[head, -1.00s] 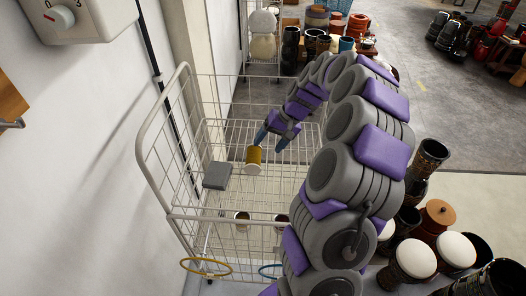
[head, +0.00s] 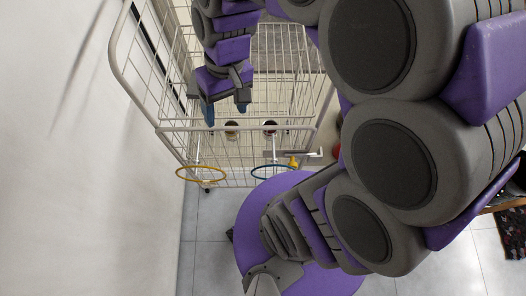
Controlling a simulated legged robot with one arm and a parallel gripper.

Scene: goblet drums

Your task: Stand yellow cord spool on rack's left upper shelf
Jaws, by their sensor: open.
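My gripper (head: 226,110) hangs fingers-down over the wire rack (head: 168,129) in the head view. Its two blue fingertips are apart, and I see nothing held between them. I cannot make out the yellow cord spool now; my gripper and arm cover much of the rack where it stood earlier. Two small round-topped things (head: 232,130) and (head: 270,127) stand side by side inside the rack, just beyond its front rail. The nearer fingertips are close to the left one, but I cannot tell the gap.
A yellow ring (head: 201,174) and a blue ring (head: 273,171) stick out at the rack's front. A small yellow thing (head: 293,161) sits by the blue ring, too small to identify. A white wall (head: 80,180) runs along the left.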

